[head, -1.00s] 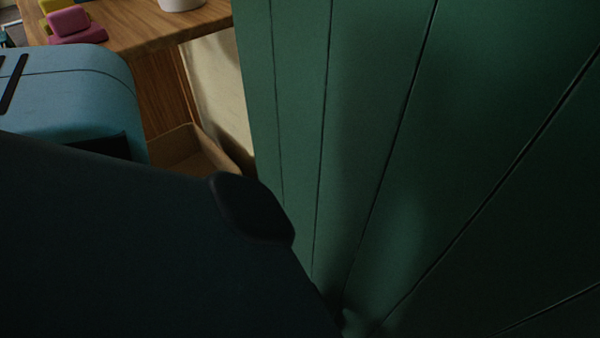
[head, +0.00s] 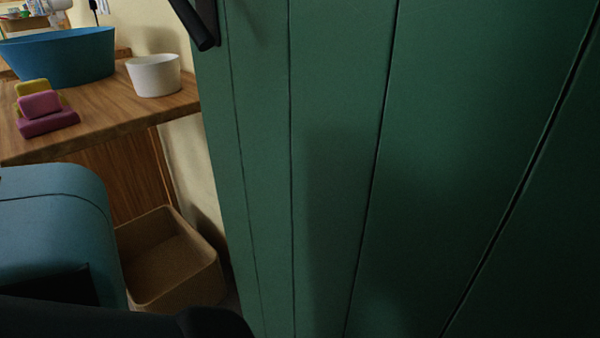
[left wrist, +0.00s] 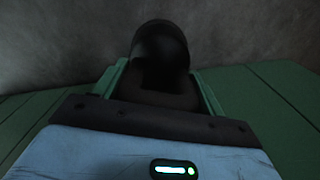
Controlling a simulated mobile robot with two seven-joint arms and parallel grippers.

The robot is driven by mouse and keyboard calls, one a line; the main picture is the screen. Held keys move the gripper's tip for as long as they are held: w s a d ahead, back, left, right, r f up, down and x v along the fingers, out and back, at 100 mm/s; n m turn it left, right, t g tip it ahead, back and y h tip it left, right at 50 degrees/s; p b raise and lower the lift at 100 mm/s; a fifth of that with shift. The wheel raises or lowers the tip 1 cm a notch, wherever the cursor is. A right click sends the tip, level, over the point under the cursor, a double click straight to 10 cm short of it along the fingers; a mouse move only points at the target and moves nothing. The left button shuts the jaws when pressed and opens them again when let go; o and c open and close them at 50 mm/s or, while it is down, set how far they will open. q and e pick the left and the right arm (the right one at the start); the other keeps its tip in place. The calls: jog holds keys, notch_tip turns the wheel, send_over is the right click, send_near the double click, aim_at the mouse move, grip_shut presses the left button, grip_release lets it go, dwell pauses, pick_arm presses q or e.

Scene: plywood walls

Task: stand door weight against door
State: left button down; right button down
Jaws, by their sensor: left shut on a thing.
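The green planked door (head: 330,170) fills the middle and right of the head view. Green planks of the door (left wrist: 275,105) also show on both sides in the left wrist view. In that view my left gripper (left wrist: 160,88) is shut on a dark, rounded door weight (left wrist: 160,50). The weight is nearly black, and its lower part is hidden in shadow between the fingers. Whether it touches the door or the floor, I cannot tell. My left gripper does not show in the head view. My right gripper is in neither view.
A black door handle (head: 200,25) is at the top of the door. Left of the door, a wooden table (head: 115,105) bears a blue basin (head: 60,57), a white pot (head: 154,76) and pink and yellow blocks (head: 42,105). A brown open bin (head: 175,280) stands below. Grey floor (left wrist: 240,40) lies beyond the weight.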

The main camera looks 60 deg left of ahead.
pick_arm(q)
jog(key=shift+c, duration=1.9)
grip_release()
jog(key=shift+o, duration=1)
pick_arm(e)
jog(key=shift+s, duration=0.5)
pick_arm(q)
notch_tip(320, 180, up, 12)
jog(key=p, duration=0.6)
jog(key=shift+f+p, duration=0.1)
jog(key=shift+p, duration=0.25)
jog(key=shift+r, duration=0.2)
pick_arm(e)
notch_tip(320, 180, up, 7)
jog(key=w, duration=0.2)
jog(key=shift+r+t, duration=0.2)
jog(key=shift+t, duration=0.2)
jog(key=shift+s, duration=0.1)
